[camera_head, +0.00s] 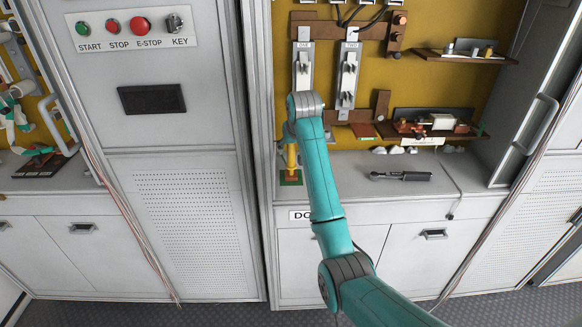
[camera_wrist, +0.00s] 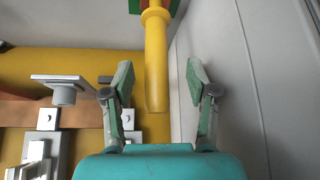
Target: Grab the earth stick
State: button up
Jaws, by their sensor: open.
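The earth stick, a yellow rod with a collar, stands upright in the head view (camera_head: 292,158) on a small green and red base (camera_head: 291,178) at the left end of the grey counter. My arm hides part of it. In the wrist view the yellow stick (camera_wrist: 156,50) runs down from the top, with part of its green and red base at the top edge. My gripper (camera_wrist: 160,85) is open, one finger on each side of the stick in the picture. Neither finger appears to touch it. I cannot tell how deep the stick sits between the fingers.
A grey cabinet wall (camera_wrist: 258,70) is close on the right in the wrist view. Two fuse holders (camera_head: 346,75) hang on the yellow back panel. A dark grey tool (camera_head: 401,176) lies on the counter to the right. The counter's front middle is clear.

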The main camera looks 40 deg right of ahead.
aim_at(291, 158)
jog(key=shift+x, duration=2.55)
jog(key=shift+s+d, duration=0.1)
jog(key=shift+d, duration=0.05)
grip_shut()
